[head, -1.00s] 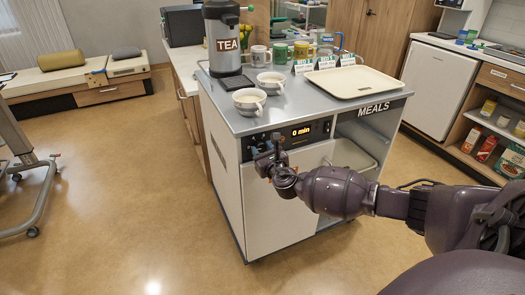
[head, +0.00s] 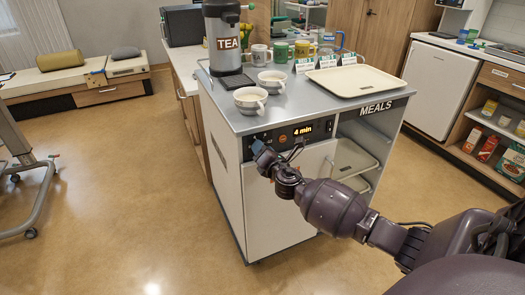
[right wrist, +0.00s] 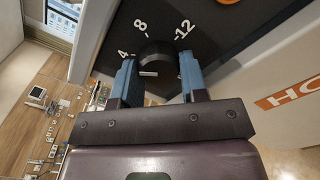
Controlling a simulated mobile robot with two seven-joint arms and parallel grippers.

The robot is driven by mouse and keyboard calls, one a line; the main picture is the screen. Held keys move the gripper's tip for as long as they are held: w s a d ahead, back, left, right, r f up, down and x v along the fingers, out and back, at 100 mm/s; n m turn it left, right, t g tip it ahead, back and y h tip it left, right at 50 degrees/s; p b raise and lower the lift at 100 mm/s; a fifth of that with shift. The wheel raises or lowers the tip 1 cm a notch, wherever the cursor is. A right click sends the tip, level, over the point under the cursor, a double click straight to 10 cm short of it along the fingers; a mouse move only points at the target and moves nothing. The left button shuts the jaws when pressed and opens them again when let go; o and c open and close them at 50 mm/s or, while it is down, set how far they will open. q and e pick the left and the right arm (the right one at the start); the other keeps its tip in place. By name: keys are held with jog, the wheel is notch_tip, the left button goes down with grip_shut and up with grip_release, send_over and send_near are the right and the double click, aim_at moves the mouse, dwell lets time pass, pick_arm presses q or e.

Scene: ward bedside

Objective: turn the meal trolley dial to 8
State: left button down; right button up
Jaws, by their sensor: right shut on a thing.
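The meal trolley (head: 285,205) stands in the middle of the head view, with a dark control panel along its top front edge. Its display (head: 303,131) reads "4 min". The dark round dial (right wrist: 156,57) shows in the right wrist view, with the numbers 4, 8 and 12 printed around its far side. My right gripper (head: 262,152) is at the panel's left part; in the right wrist view its blue-grey fingers (right wrist: 160,78) stand on either side of the dial and are shut on it. In the head view the gripper hides the dial. My left gripper is not in view.
On the trolley top stand a tea urn (head: 222,40), two white cups (head: 250,100), mugs, small cards and a cream tray (head: 352,80). An open shelf bay (head: 355,160) lies right of the door.

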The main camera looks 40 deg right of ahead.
jog(key=shift+r+m+p, duration=0.2)
jog(key=shift+m+p, duration=0.2)
jog(key=shift+m, duration=5.6)
jog(key=o, duration=0.9)
jog(key=shift+s+a, duration=0.1)
